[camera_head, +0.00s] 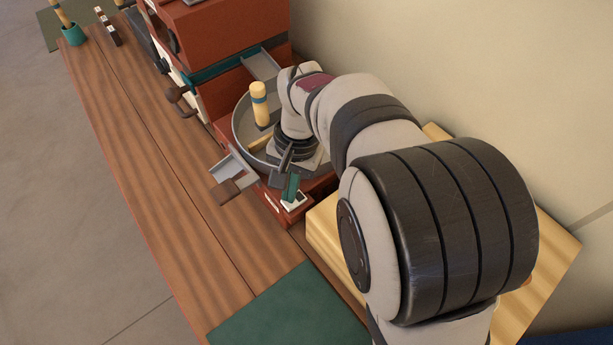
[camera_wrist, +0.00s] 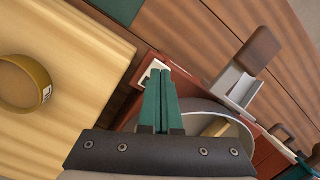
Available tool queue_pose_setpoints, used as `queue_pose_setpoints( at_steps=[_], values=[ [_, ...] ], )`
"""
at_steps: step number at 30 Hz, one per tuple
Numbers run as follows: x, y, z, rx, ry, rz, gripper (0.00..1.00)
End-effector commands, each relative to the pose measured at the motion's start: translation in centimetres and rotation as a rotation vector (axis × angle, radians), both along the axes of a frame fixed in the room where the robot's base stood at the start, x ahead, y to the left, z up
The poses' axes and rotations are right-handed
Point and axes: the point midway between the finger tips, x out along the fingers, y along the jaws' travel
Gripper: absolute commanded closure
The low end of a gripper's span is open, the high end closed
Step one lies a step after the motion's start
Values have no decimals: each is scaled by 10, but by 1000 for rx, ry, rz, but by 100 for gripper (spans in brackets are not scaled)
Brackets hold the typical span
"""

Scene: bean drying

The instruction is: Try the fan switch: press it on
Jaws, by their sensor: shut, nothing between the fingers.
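The fan switch is a small white-framed piece (camera_head: 297,204) on the near corner of the red machine base (camera_head: 268,203). It also shows in the wrist view as a white frame (camera_wrist: 150,74) just beyond the fingertips. My gripper (camera_head: 291,187) is shut and empty, its green fingers (camera_wrist: 161,88) together and their tips over or against the switch. I cannot tell whether they touch it. The fingers hide part of the switch, so its on or off position does not show.
A grey round pan (camera_head: 240,128) with a yellow post (camera_head: 260,104) stands beside my wrist. A metal chute (camera_head: 233,165) with a brown handle juts out left of the switch. A pale wooden block (camera_wrist: 62,100) carries a yellow ring (camera_wrist: 45,84). The green mat (camera_head: 290,312) is bare.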

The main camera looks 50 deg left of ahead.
Motion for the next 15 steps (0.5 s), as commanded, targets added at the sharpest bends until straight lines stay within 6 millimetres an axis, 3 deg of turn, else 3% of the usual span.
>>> queue_pose_setpoints(
  at_steps=[15],
  values=[
    [-1,0,-6,0,-1,0,100]
  ],
)
